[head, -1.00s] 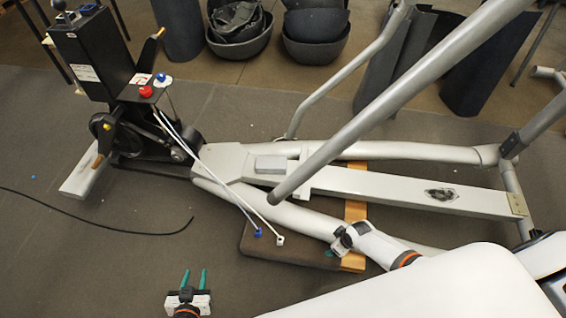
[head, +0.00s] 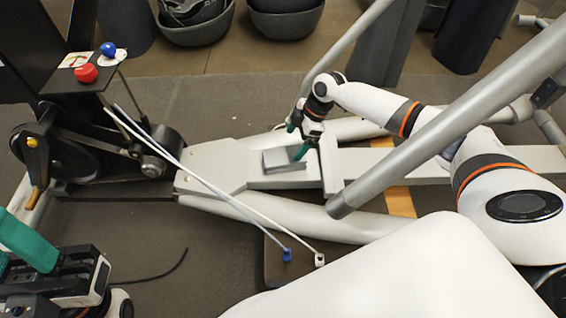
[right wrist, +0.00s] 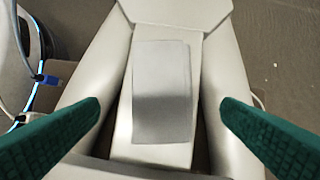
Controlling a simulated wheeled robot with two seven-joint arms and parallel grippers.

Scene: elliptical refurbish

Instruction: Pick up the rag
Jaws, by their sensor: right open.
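The rag (head: 284,160) is a grey folded cloth lying flat on the pale central beam of the elliptical machine. In the right wrist view the rag (right wrist: 162,90) lies ahead, between the two green fingers. My right gripper (head: 297,141) is open and empty, just above and beside the rag's right end. The wrist view shows its fingers (right wrist: 160,117) wide apart on either side of the beam, not touching the rag. My left gripper (head: 14,252) is at the lower left, far from the rag, partly cut off, with its green fingers apart.
A thick slanted grey bar (head: 455,115) crosses in front of my right arm. A black crank unit (head: 90,150) stands left. Dark bins (head: 285,20) stand behind.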

